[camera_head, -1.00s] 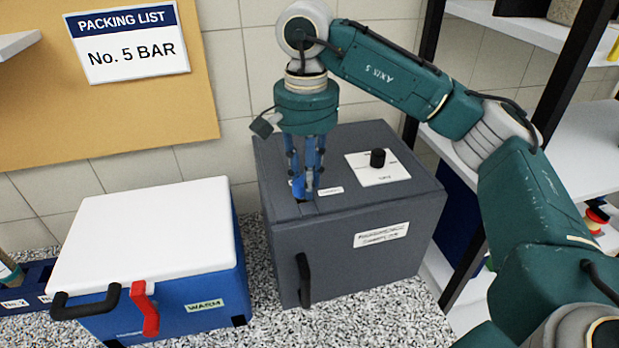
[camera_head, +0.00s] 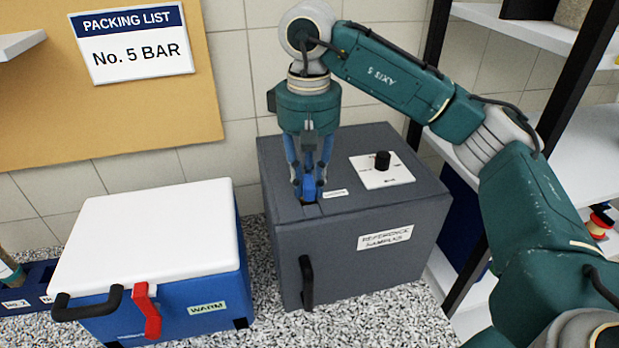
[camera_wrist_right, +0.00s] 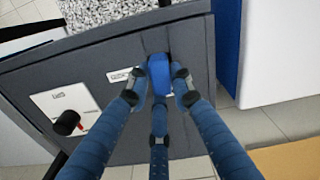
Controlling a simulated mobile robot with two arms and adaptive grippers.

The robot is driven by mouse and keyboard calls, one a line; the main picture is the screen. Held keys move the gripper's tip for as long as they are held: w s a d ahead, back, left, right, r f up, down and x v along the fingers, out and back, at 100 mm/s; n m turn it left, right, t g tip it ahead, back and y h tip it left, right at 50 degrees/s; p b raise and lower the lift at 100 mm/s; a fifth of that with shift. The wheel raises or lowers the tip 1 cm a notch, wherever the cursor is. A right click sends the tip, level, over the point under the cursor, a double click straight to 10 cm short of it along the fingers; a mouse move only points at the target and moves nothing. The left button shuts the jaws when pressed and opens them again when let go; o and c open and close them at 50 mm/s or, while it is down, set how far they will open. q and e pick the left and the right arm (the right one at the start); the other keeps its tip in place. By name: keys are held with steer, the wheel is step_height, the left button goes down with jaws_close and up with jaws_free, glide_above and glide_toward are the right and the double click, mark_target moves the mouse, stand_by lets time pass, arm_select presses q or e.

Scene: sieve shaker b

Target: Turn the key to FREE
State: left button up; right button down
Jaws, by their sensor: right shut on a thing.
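The blue key (camera_head: 309,190) stands in the top of the grey cabinet (camera_head: 288,250), near its front left edge. My right gripper (camera_head: 311,181) points straight down and is shut on the key's blue head. In the right wrist view the key head (camera_wrist_right: 159,72) sits between the fingertips, with the fingers (camera_wrist_right: 158,90) around it. A small white label (camera_head: 335,193) lies beside the key; its word is too small to read. The lock face under the key is mostly hidden. My left gripper is not in view.
A white plate with a black knob (camera_head: 382,160) is on the cabinet top, right of the key. The cabinet front has a black handle (camera_head: 306,280) and a "REFERENCE SAMPLES" label (camera_head: 385,238). A blue cool box with white lid (camera_head: 150,235) stands left. Shelves (camera_head: 590,150) are at right.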

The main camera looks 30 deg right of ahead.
mark_target(309, 181)
steer(key=shift+s+a+f+n, duration=0.25)
steer(key=shift+s+f+n, duration=0.15)
steer(key=shift+n, duration=0.3)
steer(key=c, duration=1.6)
jaws_free()
steer(key=shift+o, duration=0.7)
steer(key=shift+s+a+r, duration=0.2)
steer(key=shift+s+r, duration=0.15)
steer(key=shift+w+d, duration=0.2)
steer(key=shift+w, duration=0.05)
steer(key=shift+r, duration=0.1)
step_height(309, 181, up, 12)
